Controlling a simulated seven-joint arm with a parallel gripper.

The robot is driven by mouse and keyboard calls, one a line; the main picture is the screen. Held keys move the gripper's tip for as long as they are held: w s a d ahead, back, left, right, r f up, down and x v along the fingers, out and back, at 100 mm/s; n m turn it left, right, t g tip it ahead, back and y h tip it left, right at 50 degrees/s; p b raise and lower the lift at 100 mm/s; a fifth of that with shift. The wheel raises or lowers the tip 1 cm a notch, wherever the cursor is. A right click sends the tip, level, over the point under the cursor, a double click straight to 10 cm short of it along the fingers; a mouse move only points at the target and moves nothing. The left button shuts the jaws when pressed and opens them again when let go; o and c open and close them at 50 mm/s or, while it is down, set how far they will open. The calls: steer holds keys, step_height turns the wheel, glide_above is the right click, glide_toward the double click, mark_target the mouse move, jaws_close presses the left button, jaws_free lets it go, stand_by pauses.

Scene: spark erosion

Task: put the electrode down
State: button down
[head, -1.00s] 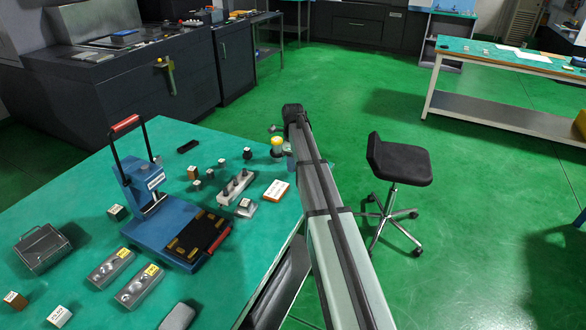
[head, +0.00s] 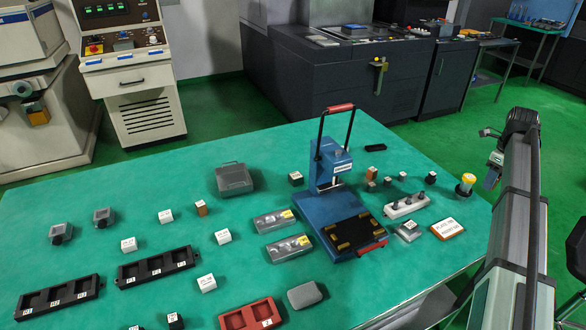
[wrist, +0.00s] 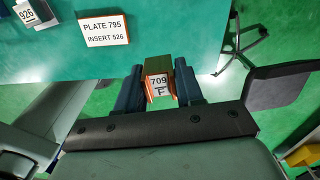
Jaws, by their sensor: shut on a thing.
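My gripper (wrist: 160,84) is shut on an electrode (wrist: 159,88), a small block with orange-brown sides and a white label reading 709 F. The electrode is held up between the two dark blue fingers, over the table's edge as the wrist view sees it. In the head view my gripper (head: 493,170) hangs at the right end of the green table (head: 180,205), beside a yellow-topped jar (head: 466,184). The electrode cannot be made out in the head view.
A card reading PLATE 795 INSERT 526 (wrist: 104,30) lies near the edge. A blue press (head: 330,165) with a red handle stands mid-table. Black slotted trays (head: 155,267) and a red tray (head: 250,316) lie at the front left. Small labelled blocks are scattered, with bare table between.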

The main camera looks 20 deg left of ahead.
step_height(320, 180, up, 14)
steer(key=w+a+n, duration=0.2)
steer(key=w+a, duration=0.1)
steer(key=a, duration=0.9)
steer(key=w+a+n, duration=0.3)
steer(key=a, duration=0.9)
steer(key=n, duration=1.1)
glide_above(233, 176)
steer(key=s+d, duration=0.3)
steer(key=shift+s+a+f, duration=0.1)
steer(key=shift+a+f, duration=0.05)
steer(key=shift+f, duration=6.9)
steer(key=shift+s+a+f, duration=0.1)
steer(key=shift+f, duration=6.9)
steer(key=shift+f, duration=0.1)
